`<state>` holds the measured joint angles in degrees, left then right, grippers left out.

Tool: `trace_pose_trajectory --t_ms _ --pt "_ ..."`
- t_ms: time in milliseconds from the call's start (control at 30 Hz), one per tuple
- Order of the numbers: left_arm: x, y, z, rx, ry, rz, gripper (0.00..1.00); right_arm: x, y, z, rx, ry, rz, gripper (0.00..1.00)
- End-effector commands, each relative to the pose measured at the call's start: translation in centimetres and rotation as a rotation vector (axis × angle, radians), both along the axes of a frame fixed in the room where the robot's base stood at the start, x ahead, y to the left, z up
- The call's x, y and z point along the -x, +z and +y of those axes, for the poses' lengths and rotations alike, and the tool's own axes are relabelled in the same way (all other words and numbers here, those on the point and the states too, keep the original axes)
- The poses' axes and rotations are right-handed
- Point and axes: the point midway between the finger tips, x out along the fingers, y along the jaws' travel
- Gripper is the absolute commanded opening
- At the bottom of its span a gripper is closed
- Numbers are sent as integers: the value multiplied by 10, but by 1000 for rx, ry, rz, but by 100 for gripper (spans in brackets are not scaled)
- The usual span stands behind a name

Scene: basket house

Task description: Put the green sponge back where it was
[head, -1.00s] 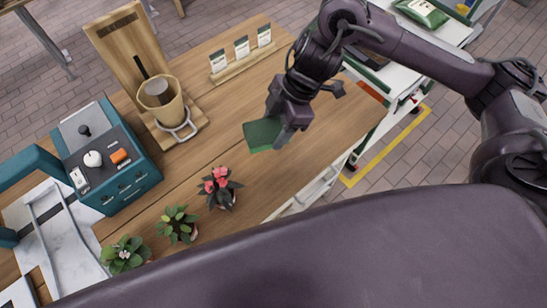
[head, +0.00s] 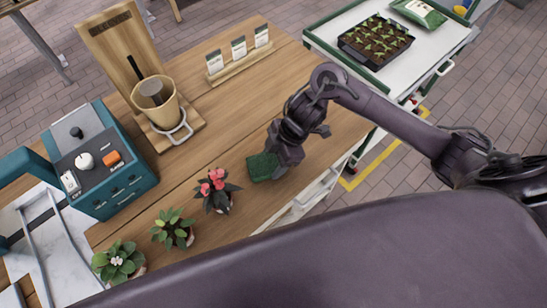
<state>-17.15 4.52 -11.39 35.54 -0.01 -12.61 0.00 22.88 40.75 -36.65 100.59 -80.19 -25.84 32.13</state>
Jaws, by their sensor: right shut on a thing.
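The green sponge (head: 262,167) is at the right part of the wooden table (head: 215,130) in the head view, to the right of the pink-flowered plant. My right gripper (head: 278,163) is shut on the sponge at its right side. The sponge is low over the tabletop near the front edge; I cannot tell whether it touches the wood. The fingertips are partly hidden by the wrist and the sponge. My left gripper is not in view.
Potted plants (head: 217,190) line the table's front edge. A teal machine (head: 120,190) and a wooden stand with a tan cup (head: 157,102) are at left. A card rack (head: 240,62) stands at the back. A white cart with a seedling tray (head: 376,42) is at right.

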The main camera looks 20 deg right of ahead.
Motion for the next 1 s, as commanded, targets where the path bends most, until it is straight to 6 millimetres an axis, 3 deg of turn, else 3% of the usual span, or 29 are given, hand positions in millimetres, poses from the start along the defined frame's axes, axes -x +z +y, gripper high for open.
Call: trace_pose_trajectory --t_ms 267,300,467,833,1000 --pt "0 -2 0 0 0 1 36 0 -3 0 0 0 0 40" --pt "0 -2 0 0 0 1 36 0 -3 0 0 0 0 59" --pt "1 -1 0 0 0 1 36 0 -2 0 0 0 0 80" --pt "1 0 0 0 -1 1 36 -1 4 -1 0 -1 -3 80" --pt "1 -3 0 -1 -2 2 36 -1 30 -13 4 0 -7 80"
